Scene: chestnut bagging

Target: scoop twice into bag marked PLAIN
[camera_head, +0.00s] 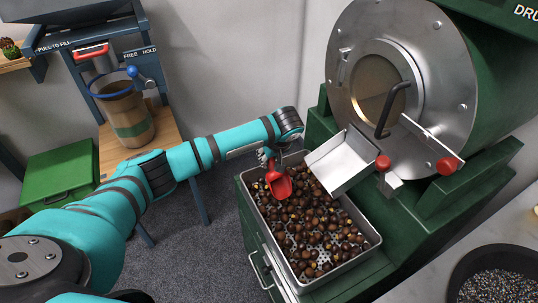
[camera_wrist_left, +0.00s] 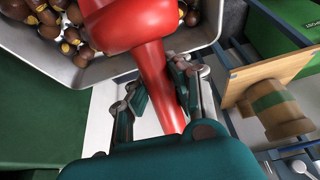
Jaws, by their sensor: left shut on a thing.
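My left gripper (camera_head: 267,156) is shut on the handle of a red scoop (camera_head: 280,184). In the left wrist view, the gripper's fingers (camera_wrist_left: 158,95) stand on both sides of the red handle (camera_wrist_left: 152,62). The scoop is at the far left corner of a metal tray (camera_head: 373,246) of brown chestnuts (camera_head: 312,225). I cannot tell whether it touches them or holds any. A brown bag (camera_head: 123,108) with a green band stands upright on a wooden shelf at the left; it also shows in the left wrist view (camera_wrist_left: 280,112). No PLAIN mark is readable. My right gripper is out of view.
A steel drum roaster (camera_head: 425,45) with a chute (camera_head: 340,161) stands close behind and right of the tray. A blue ring and a red handle (camera_head: 91,51) are above the bag. A green box (camera_head: 62,172) is at the left. A dark bowl (camera_head: 500,258) is at lower right.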

